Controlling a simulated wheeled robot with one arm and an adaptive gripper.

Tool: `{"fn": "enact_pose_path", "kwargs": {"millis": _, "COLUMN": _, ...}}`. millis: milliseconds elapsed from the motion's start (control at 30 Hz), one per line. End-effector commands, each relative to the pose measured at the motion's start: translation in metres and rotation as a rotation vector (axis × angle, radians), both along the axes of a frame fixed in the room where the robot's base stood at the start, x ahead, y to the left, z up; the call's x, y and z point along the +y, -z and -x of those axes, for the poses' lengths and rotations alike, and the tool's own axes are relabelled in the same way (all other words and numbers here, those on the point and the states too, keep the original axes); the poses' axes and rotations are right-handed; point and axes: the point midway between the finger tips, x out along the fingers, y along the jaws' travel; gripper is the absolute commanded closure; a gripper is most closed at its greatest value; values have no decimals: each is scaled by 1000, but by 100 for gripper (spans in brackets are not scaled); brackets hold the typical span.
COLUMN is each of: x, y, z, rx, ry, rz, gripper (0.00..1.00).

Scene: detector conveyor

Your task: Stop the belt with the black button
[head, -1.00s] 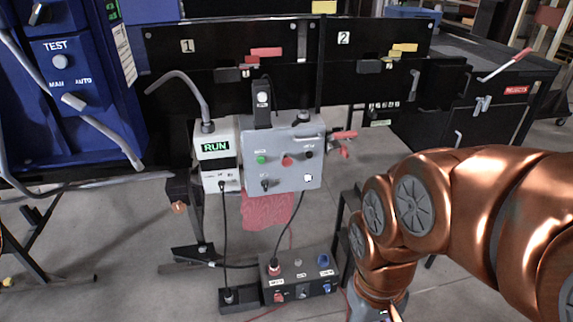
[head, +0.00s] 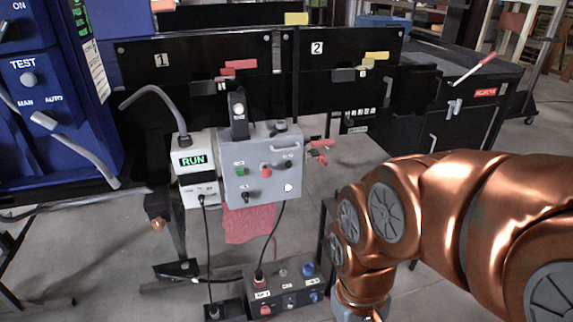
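A grey control box (head: 262,190) hangs at the front of the black conveyor. Its face carries a green button (head: 240,170), a red button (head: 265,171) and a small black button (head: 289,164) at the upper right. A black knob (head: 246,196) sits lower left on the same face. A white unit to its left has a display (head: 193,160) that reads RUN in green. My copper arm comes in from the right and bends down in front of the floor, right of the box and apart from it. My gripper is below the bottom edge of the picture.
A lower black box (head: 285,294) with red and blue controls sits near the floor. A red cloth (head: 249,224) hangs under the grey box. Red levers (head: 320,151) stick out at its right side. A blue cabinet (head: 60,95) stands left. A black rejects bin (head: 465,115) stands right.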

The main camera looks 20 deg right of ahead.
Motion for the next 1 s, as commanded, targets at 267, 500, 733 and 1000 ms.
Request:
{"fn": "enact_pose_path", "kwargs": {"millis": 267, "x": 0, "y": 0, "z": 0, "rx": 0, "ry": 0, "rz": 0, "gripper": 100}}
{"fn": "enact_pose_path", "kwargs": {"millis": 500, "x": 0, "y": 0, "z": 0, "rx": 0, "ry": 0, "rz": 0, "gripper": 100}}
{"fn": "enact_pose_path", "kwargs": {"millis": 733, "x": 0, "y": 0, "z": 0, "rx": 0, "ry": 0, "rz": 0, "gripper": 100}}
{"fn": "enact_pose_path", "kwargs": {"millis": 1000, "x": 0, "y": 0, "z": 0, "rx": 0, "ry": 0, "rz": 0, "gripper": 100}}
